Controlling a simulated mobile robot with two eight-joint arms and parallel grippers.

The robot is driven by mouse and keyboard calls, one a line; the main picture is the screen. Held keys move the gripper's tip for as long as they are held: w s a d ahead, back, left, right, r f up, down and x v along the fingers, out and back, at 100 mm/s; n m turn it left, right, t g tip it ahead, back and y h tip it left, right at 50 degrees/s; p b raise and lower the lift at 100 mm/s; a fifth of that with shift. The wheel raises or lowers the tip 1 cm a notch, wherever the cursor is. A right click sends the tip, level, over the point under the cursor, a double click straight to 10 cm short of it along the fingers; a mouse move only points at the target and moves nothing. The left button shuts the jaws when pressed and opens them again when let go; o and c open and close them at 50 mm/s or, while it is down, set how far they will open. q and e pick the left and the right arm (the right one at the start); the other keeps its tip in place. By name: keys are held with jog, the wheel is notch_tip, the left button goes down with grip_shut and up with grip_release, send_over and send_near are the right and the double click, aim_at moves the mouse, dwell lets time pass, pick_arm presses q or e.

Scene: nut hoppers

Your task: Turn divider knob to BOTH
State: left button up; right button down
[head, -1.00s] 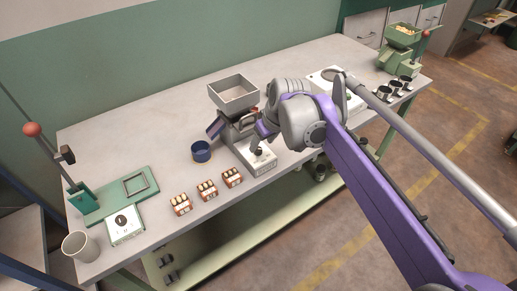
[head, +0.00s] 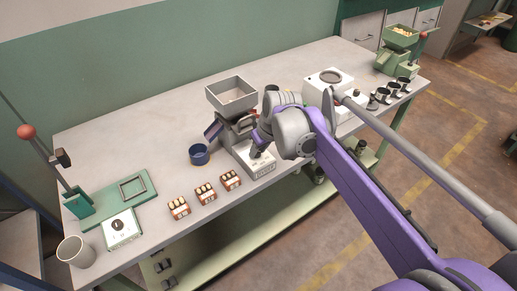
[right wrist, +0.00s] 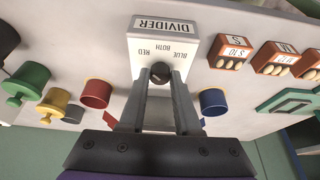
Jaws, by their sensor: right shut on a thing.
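The divider (head: 258,168) is a white box at the foot of the hopper machine. In the right wrist view its white panel (right wrist: 145,58) shows upside down, with DIVIDER, RED, BOTH and BLUE printed on it. The dark round knob (right wrist: 160,72) sits below the word BOTH in that view. My right gripper (right wrist: 160,76) is shut on the knob, one finger on each side. In the head view my right gripper (head: 257,150) reaches down to the divider and hides most of the knob. I cannot tell which label the knob points at. My left gripper is not in view.
A grey hopper (head: 232,95) stands behind the divider. A blue cup (head: 199,154) is left of it; a red cup (right wrist: 96,94) shows in the wrist view. Several small labelled nut boxes (head: 205,194) stand near the front edge. A green lever press (head: 80,203) is at far left.

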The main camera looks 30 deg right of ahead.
jog(key=shift+a, duration=0.1)
dwell(0.3)
jog(key=m+p, duration=0.1)
jog(key=m, duration=0.1)
jog(key=m+h, duration=0.1)
jog(key=m, duration=0.1)
jog(key=shift+a+r+h+p, duration=0.1)
jog(key=shift+a+h+p, duration=0.05)
jog(key=shift+h+p, duration=0.2)
jog(key=m, duration=0.2)
jog(key=m+g+h+p, duration=0.1)
jog(key=m, duration=0.1)
jog(key=shift+w+a+m+h, duration=0.1)
jog(key=shift+m+h, duration=0.15)
jog(key=shift+m, duration=0.05)
jog(key=shift+p, duration=0.3)
jog(key=c, duration=0.6)
grip_release()
jog(key=p+v, duration=0.2)
jog(key=v, duration=0.8)
jog(key=shift+a+r, duration=0.15)
jog(key=shift+r, duration=0.15)
